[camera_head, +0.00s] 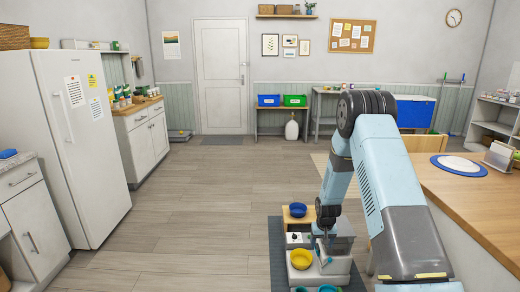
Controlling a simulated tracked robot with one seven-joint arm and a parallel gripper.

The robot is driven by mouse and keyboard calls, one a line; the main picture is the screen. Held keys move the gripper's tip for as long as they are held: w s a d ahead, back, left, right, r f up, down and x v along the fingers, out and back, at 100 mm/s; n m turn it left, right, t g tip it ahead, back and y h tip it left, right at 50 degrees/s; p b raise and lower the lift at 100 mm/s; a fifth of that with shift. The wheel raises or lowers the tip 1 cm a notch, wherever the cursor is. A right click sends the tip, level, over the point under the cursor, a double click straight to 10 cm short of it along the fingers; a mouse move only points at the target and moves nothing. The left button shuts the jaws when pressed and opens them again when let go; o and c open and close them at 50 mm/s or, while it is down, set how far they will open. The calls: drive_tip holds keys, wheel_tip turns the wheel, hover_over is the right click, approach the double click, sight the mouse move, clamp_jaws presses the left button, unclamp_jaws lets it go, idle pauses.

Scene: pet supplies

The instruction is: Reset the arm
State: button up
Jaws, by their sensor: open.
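My light-blue arm comes in from the right side of the view and bends down at its dark joint. My gripper (324,258) hangs at its lower end, pointing down, small in the picture. It is open, and nothing shows between its fingers. It is just right of a yellow bowl (301,259); I cannot tell whether they touch. A blue bowl (298,210) sits behind it on a wooden-topped block. Teal bowls (328,289) show at the bottom edge, partly cut off.
A wooden counter (470,205) with a blue-rimmed plate (459,166) stands close on the right, partly behind my arm. A white fridge (85,150) and cabinets (145,135) line the left. The wooden floor (210,190) between is clear up to the door (220,80).

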drive_tip(key=s+r+t, duration=0.1)
drive_tip(key=s+r, duration=0.3)
drive_tip(key=r, duration=0.8)
drive_tip(key=s+a+r, duration=0.1)
drive_tip(key=s+r, duration=0.3)
drive_tip(key=r, duration=0.7)
drive_tip(key=s+r+t, duration=0.1)
drive_tip(key=s+r, duration=0.3)
drive_tip(key=r, duration=0.8)
drive_tip(key=s+r, duration=0.4)
drive_tip(key=s, duration=0.5)
drive_tip(key=s+a+r+t, duration=0.1)
drive_tip(key=s+r, duration=0.4)
drive_tip(key=s, duration=0.5)
drive_tip(key=s+r, duration=0.5)
drive_tip(key=s, duration=0.5)
drive_tip(key=shift+a+t, duration=0.15)
drive_tip(key=shift+t, duration=0.25)
